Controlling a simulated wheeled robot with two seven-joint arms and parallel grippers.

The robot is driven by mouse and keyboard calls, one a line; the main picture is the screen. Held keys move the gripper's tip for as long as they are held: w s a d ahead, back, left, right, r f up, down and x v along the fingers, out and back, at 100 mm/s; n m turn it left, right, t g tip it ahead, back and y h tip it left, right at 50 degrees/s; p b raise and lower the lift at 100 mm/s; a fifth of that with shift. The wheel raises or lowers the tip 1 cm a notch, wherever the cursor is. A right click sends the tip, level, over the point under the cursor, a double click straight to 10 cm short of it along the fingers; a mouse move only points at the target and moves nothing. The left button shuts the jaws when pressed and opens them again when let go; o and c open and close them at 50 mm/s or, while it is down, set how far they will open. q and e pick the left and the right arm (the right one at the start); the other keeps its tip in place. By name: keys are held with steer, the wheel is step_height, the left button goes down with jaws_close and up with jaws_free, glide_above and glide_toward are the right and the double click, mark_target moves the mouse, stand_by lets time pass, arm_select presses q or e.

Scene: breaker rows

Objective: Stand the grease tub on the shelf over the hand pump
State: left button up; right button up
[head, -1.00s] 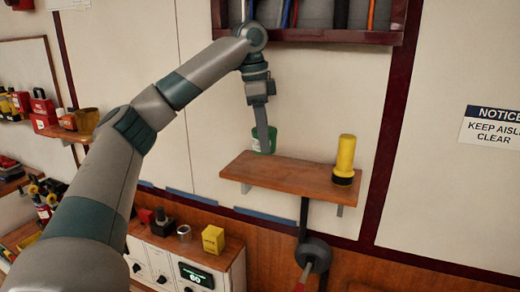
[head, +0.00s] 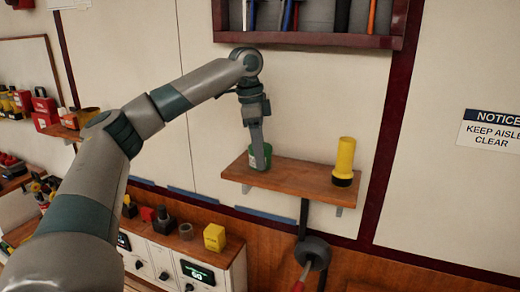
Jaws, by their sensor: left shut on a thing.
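The green grease tub (head: 267,159) is upright at the left end of the small wooden shelf (head: 305,181). Its base appears to touch the shelf top. My left gripper (head: 259,158) comes down from above and is shut on the tub, hiding part of its near side. The hand pump (head: 312,254), dark with a red handle, is below the shelf. My right gripper is not in view.
A yellow and black torch (head: 344,162) stands at the right end of the shelf, with bare wood between it and the tub. A rack of tools (head: 310,38) hangs above. A control panel (head: 185,262) with several small things on top is at lower left.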

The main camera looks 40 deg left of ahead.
arm_select(q)
steer(key=shift+f, duration=0.1)
steer(key=o, duration=1.3)
steer(key=shift+r, duration=0.45)
steer(key=r, duration=0.2)
steer(key=r+b, duration=0.1)
steer(key=r, duration=0.4)
steer(key=shift+s+a+b, duration=0.35)
steer(key=shift+b, duration=0.05)
steer(key=shift+s+a+r+p, duration=0.15)
steer(key=shift+r+p, duration=0.2)
steer(key=shift+r, duration=0.7)
steer(key=shift+s+a+r+p, duration=0.15)
steer(key=shift+r+p, duration=0.15)
steer(key=shift+r, duration=0.75)
